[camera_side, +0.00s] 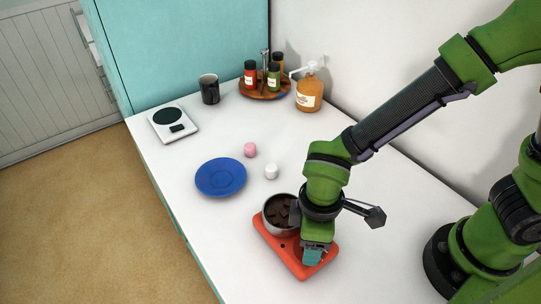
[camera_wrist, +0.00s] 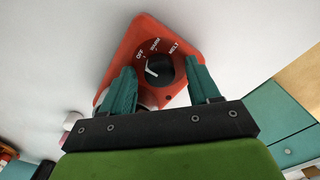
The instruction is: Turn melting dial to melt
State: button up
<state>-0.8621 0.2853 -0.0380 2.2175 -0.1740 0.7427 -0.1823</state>
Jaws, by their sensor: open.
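The red melting unit (camera_side: 266,238) stands on the white counter; its face also shows in the wrist view (camera_wrist: 140,38). Its dark round melting dial (camera_wrist: 165,66) has a white pointer, with OFF, WARM and MELT printed around it. The pointer appears turned toward the OFF side. A metal pot (camera_side: 269,223) with dark chunks sits on the unit. My gripper (camera_wrist: 163,82) is open, its teal fingers apart on either side of the dial. In the side view my gripper (camera_side: 315,256) is low over the unit's front and hides the dial.
A white marshmallow-like piece (camera_side: 271,172), a pink one (camera_side: 250,150) and a blue plate (camera_side: 221,177) lie left of the arm. Farther back are a scale (camera_side: 187,127), dark mug (camera_side: 209,89), round spice tray (camera_side: 263,96) and orange pump bottle (camera_side: 309,95).

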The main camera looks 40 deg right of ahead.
jog(key=c, duration=1)
jog(key=shift+c, duration=0.2)
jog(key=shift+m, duration=0.4)
jog(key=m, duration=0.3)
jog(key=shift+m, duration=0.3)
jog(key=m, duration=0.4)
jog(key=shift+m, duration=0.3)
jog(key=m, duration=0.4)
jog(key=shift+m, duration=2.5)
